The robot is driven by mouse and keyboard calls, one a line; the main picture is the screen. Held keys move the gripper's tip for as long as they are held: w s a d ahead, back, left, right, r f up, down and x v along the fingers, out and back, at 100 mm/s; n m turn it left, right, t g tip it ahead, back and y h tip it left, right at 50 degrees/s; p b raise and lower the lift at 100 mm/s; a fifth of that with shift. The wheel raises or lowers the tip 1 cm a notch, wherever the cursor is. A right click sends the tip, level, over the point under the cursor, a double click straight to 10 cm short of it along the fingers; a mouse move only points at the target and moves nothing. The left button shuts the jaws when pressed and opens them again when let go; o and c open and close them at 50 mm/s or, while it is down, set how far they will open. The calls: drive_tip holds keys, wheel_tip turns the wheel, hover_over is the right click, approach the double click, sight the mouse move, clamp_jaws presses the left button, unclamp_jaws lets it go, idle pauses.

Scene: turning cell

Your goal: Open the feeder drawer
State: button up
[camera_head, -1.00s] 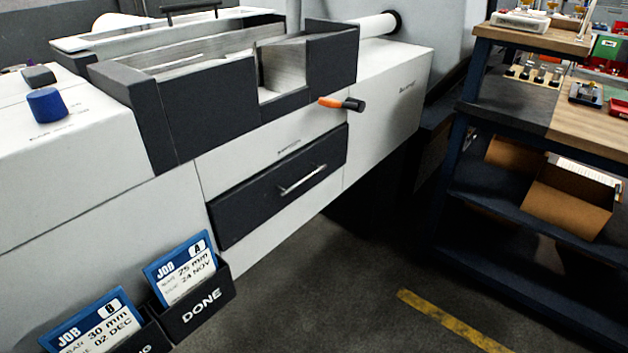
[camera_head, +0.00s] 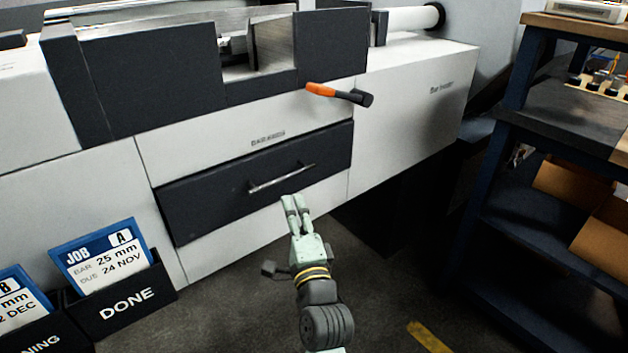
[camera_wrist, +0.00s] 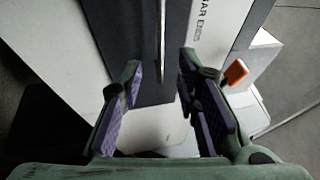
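The feeder drawer (camera_head: 220,198) is a dark front panel in the white machine, and it looks shut, flush with the panel around it. Its thin metal bar handle (camera_head: 282,178) runs across the middle of the front. My gripper (camera_head: 294,202) is just below and in front of the handle's right part in the head view. In the wrist view my gripper (camera_wrist: 157,98) is open, with purple-padded fingers apart and nothing between them. The handle (camera_wrist: 162,40) shows there as a thin bar ahead of the fingertips, against the dark drawer front (camera_wrist: 150,85).
An orange-and-black lever (camera_head: 340,94) sticks out from the machine above the drawer, to the right. The DONE holder (camera_head: 125,307) with a blue job card (camera_head: 100,255) is at lower left. A dark shelf rack (camera_head: 500,215) stands at right. The floor between is clear.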

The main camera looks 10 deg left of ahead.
sight(283, 178)
drive_tip(key=p+x, duration=0.1)
drive_tip(key=x, duration=0.3)
drive_tip(key=p+x, duration=0.1)
drive_tip(key=x, duration=0.4)
drive_tip(key=shift+a+r, duration=0.2)
drive_tip(key=shift+r, duration=0.05)
drive_tip(key=shift+w+a+p, duration=0.3)
drive_tip(key=shift+w+p, duration=0.05)
drive_tip(key=shift+w, duration=0.25)
drive_tip(key=shift+c, duration=0.4)
clamp_jaws()
